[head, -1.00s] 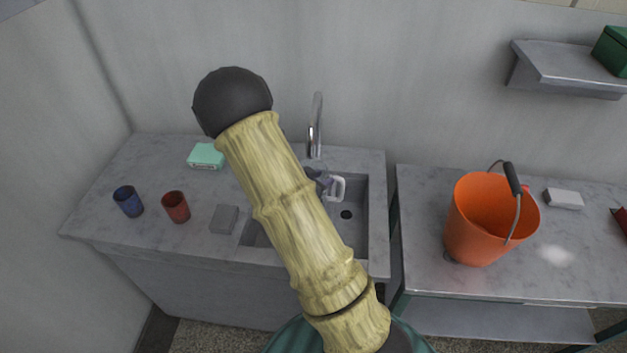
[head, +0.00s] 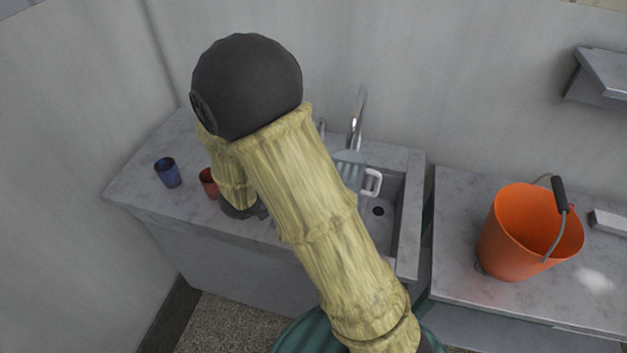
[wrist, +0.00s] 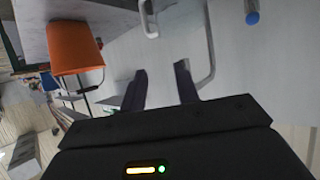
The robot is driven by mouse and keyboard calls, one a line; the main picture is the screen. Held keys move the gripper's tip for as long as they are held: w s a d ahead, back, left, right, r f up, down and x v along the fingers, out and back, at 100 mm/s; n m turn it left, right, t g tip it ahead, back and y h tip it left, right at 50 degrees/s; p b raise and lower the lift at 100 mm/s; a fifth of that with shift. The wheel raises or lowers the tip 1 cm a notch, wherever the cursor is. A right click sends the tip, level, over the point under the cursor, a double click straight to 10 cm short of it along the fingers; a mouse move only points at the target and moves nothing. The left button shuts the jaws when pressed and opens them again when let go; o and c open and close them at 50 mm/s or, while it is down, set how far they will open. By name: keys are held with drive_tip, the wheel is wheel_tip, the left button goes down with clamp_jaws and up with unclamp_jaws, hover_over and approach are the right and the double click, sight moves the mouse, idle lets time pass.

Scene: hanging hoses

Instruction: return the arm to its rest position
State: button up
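My arm (head: 325,225), with bamboo-like links and a dark round joint, rises from the bottom of the head view and bends back down behind itself. Its far link reaches low over the counter, left of the sink. My gripper is hidden in the head view. In the wrist view my gripper (wrist: 160,84) shows two dark fingers set apart, with nothing seen between them. The wrist picture is turned, with the orange bucket (wrist: 76,48) at its upper left.
A sink (head: 408,225) with a tap (head: 357,115) lies behind my arm; a pale vessel with a white handle (head: 373,182) is there. A blue cup (head: 168,173) and a partly hidden red cup (head: 208,183) stand left. The bucket (head: 520,240) stands on the right table below a shelf (head: 603,78).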

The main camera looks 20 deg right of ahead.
drive_tip(key=shift+s+a+r, duration=0.15)
drive_tip(key=shift+a, duration=0.2)
idle(0.3)
drive_tip(key=w+a+n+t+y, duration=0.45)
drive_tip(key=n+y, duration=0.25)
drive_tip(key=y, duration=0.3)
drive_tip(key=s+d+n+g+y, duration=0.1)
drive_tip(key=s+d+n+g, duration=0.2)
drive_tip(key=s, duration=1.1)
drive_tip(key=n+g, duration=0.3)
drive_tip(key=shift+s+r+n+g+y, duration=0.3)
drive_tip(key=shift+s+r+g+y, duration=0.05)
drive_tip(key=shift+s+y, duration=0.05)
